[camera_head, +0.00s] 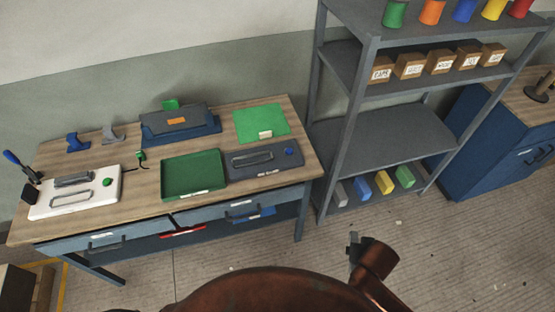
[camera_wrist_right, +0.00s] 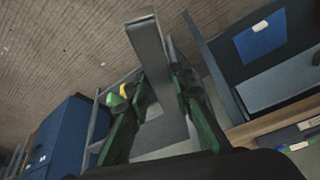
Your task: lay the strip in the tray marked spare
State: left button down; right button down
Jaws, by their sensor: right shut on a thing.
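My right gripper (camera_wrist_right: 150,85) fills the middle of the right wrist view, its dark green-black fingers shut on a grey strip (camera_wrist_right: 147,45). The strip sticks out past the fingertips, away from the bench and over the floor. In the head view a small grey piece (camera_head: 353,244) shows beside my copper-coloured arm; I cannot tell if it is the strip. A green tray (camera_head: 166,188) with a raised rim lies empty at the front middle of the bench. Its pale front label is too small to read, so I cannot confirm "spare". My left gripper is not in view.
On the wooden bench (camera_head: 150,212), a white panel (camera_head: 92,208) is left of the tray and a dark panel (camera_head: 238,172) right of it. A grey shelf rack (camera_head: 395,137) stands to the right.

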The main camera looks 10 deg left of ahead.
aim_at(192, 168)
jog(key=u, duration=1.75)
